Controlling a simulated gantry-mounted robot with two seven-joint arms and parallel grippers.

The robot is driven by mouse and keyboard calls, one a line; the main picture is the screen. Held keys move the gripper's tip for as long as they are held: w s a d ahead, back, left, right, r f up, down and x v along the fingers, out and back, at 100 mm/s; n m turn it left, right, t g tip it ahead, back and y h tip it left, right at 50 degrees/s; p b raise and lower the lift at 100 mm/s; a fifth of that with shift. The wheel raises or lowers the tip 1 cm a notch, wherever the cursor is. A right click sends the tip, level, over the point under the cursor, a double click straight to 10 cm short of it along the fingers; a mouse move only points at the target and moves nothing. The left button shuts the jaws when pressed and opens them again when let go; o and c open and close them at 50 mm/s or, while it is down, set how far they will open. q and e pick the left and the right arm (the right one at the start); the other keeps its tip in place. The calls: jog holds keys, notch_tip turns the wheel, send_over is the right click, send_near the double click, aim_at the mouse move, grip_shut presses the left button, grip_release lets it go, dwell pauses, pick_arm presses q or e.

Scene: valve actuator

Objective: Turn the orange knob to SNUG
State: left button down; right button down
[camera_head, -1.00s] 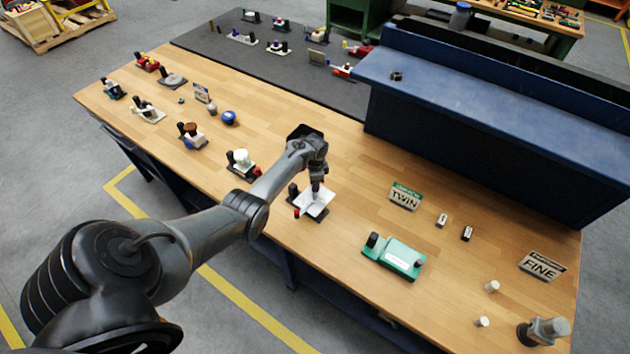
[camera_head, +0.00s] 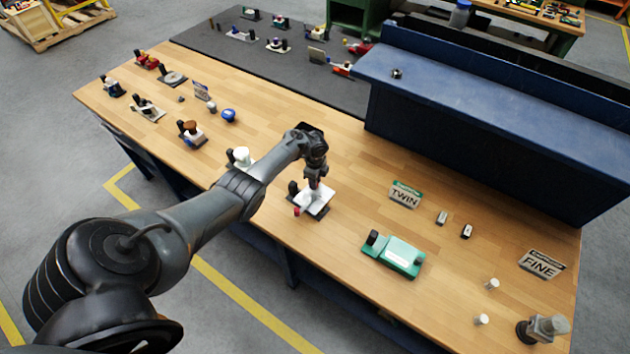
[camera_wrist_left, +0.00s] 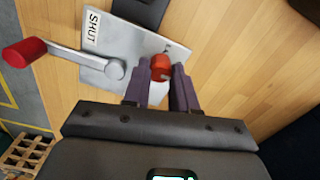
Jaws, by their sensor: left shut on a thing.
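The orange knob (camera_wrist_left: 161,66) sits on a silver plate (camera_wrist_left: 113,42) in the left wrist view. My left gripper (camera_wrist_left: 160,72) has its two dark fingers on either side of the knob and is shut on it. A grey lever (camera_wrist_left: 75,56) with a red handle end (camera_wrist_left: 24,52) is on the same plate, beside a label reading SHUT (camera_wrist_left: 92,30). No SNUG marking is readable. In the head view my left gripper (camera_head: 314,184) points down over the pale plate (camera_head: 320,206), and the knob is hidden there. My right gripper is not in view.
A green device (camera_head: 393,256) stands to the right, with TWIN (camera_head: 405,195) and FINE (camera_head: 541,264) signs beyond. A blue shelf unit (camera_head: 480,110) borders the bench at the back. Several small devices stand to the left. The wood between the plate and the green device is clear.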

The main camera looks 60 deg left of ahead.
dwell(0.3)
pick_arm(q)
jog(key=c, duration=0.9)
grip_release()
notch_tip(320, 180, up, 11)
jog(key=p, duration=0.3)
jog(key=shift+f+p, duration=0.1)
jog(key=shift+p, duration=0.3)
jog(key=shift+s+f, duration=0.1)
jog(key=shift+f, duration=0.05)
